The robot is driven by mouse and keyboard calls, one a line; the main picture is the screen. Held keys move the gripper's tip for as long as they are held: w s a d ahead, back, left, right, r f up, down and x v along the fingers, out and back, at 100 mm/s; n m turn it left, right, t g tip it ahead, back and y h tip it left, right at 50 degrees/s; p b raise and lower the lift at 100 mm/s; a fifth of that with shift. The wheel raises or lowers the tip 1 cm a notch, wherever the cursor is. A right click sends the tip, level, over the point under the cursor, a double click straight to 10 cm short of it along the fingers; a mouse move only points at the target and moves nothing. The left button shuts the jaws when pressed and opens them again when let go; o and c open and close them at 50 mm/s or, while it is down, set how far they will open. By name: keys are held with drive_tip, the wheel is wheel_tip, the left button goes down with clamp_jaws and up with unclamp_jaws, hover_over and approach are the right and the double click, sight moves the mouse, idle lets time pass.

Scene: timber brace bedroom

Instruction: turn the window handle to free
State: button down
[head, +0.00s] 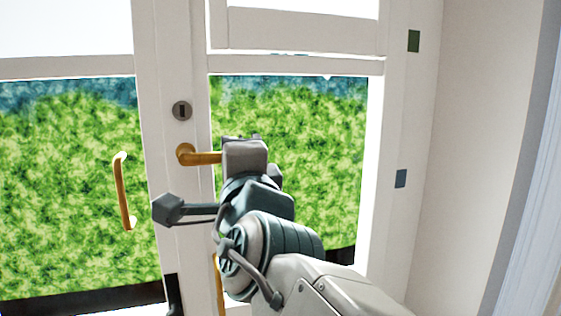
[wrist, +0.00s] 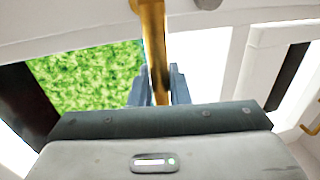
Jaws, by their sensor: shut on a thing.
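The window handle (head: 198,157) is a brass lever on the white frame between two panes in the head view. It points right, roughly level, and its outer end is hidden behind my gripper. My gripper (head: 242,148) is at that outer end. In the wrist view the brass handle (wrist: 154,50) runs down between the two fingers of my gripper (wrist: 158,92), which are shut on it. A round keyhole plate (head: 182,110) sits on the frame above the handle.
A brass pull (head: 122,192) is mounted on the left, in front of the green pane. Another brass bar (head: 220,285) shows low beside my arm. A white wall (head: 475,120) stands at the right. Green and blue patches mark the right-hand frame.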

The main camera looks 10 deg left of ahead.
drive_tip(key=shift+r, duration=0.1)
idle(0.3)
drive_tip(key=c, duration=1.4)
unclamp_jaws()
drive_tip(key=shift+a, duration=0.1)
